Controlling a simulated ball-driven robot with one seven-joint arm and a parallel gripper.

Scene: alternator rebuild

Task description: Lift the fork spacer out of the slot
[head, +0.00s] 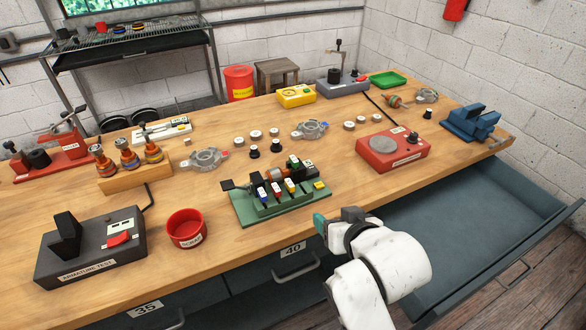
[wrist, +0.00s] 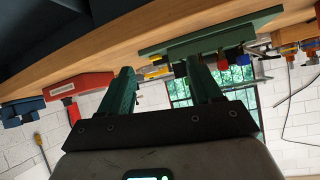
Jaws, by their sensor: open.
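The green fixture (head: 285,207) stands near the front edge of the bench and holds a shaft-like assembly. Blue, red and yellow handled pieces (head: 277,189) stand in a row along it. I cannot tell which piece is the fork spacer, and its slot is too small to make out. My gripper (head: 334,217) is open and empty, in front of and to the right of the fixture, apart from it. In the wrist view the two green fingers of my gripper (wrist: 162,82) are spread, with the fixture (wrist: 210,35) beyond them, seen upside down.
A red bin (head: 186,230) and the armature tester (head: 90,250) stand to the left. A red device (head: 392,153) and a blue vise (head: 470,122) are to the right. An open drawer (head: 470,220) juts out below the bench. Bare wood lies right of the fixture.

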